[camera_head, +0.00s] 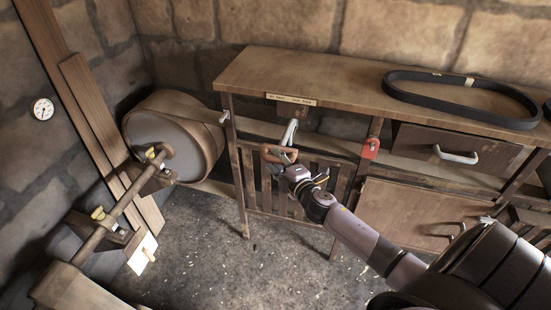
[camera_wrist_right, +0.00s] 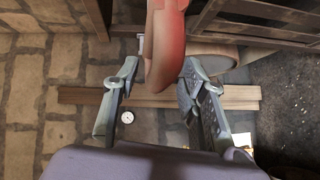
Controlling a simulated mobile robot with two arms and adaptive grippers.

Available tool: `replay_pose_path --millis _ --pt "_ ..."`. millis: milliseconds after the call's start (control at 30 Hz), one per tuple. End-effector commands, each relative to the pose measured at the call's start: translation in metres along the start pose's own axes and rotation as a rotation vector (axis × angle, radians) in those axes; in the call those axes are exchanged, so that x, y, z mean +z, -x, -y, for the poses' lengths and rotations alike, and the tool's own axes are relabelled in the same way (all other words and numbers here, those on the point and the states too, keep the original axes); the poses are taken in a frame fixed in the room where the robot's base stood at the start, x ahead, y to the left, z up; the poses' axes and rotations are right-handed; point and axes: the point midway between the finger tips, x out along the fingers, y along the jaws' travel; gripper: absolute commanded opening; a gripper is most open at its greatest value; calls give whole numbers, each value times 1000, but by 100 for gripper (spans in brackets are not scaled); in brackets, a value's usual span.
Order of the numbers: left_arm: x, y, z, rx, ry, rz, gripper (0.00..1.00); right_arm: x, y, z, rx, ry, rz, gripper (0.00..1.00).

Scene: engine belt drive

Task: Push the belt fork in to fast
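The belt fork shows under the bench front as a grey bar (camera_head: 289,132) with a reddish handle (camera_head: 272,152) at its near end, below a small label plate (camera_head: 291,98) whose text is too small to read surely. My right gripper (camera_head: 282,163) is at this handle. In the right wrist view the red handle (camera_wrist_right: 165,45) reaches down between the two fingers of my right gripper (camera_wrist_right: 158,85). The fingers are apart. A gap shows left of the handle; the right finger is close to it, and contact cannot be told. My left gripper is not in view.
A black belt (camera_head: 462,98) lies on the wooden bench (camera_head: 330,80). A red piece (camera_head: 371,148) hangs on a bench post to the right. A large drum (camera_head: 175,135) and a shaft (camera_head: 125,200) stand at the left. The floor (camera_head: 220,265) before the bench is clear.

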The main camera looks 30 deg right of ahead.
Motion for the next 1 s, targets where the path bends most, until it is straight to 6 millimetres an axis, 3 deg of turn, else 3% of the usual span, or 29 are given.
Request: replay_pose_path --millis 400,1000 --pt "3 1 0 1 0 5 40 0 -9 0 -1 -1 -1 39" --pt "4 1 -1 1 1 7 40 0 -8 0 -1 -1 -1 0"
